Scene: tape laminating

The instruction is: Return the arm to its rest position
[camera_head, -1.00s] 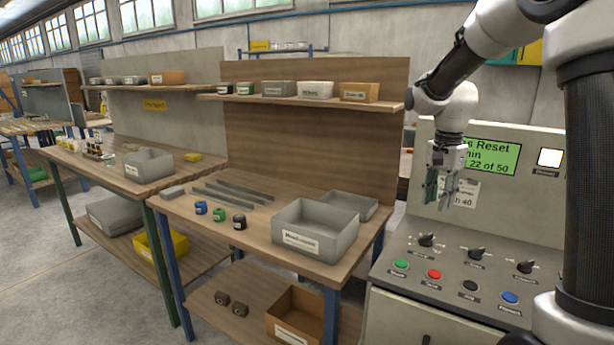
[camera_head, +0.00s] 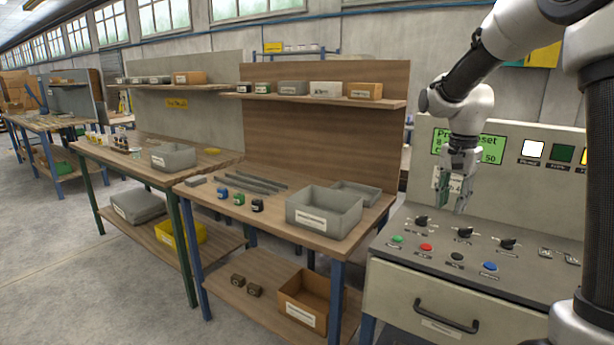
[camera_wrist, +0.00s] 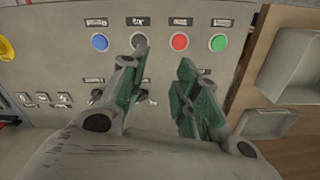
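My gripper (camera_head: 455,196) hangs from my arm at the right of the head view, in front of the control panel's display and above its knobs. In the wrist view my gripper (camera_wrist: 160,92) shows two fingers with green pads, spread apart with nothing between them. The control panel (camera_head: 400,262) lies below and behind it. My gripper is apart from the panel's buttons, with the red button (camera_wrist: 179,42) and blue button (camera_wrist: 100,42) seen beyond the fingertips.
A workbench (camera_head: 270,225) left of the panel carries a grey bin (camera_head: 322,222), flat grey bars and several small coloured tapes. A shelf (camera_head: 330,99) with boxes is above it. The panel has a drawer handle (camera_head: 446,316). Open floor (camera_head: 60,280) lies at the left.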

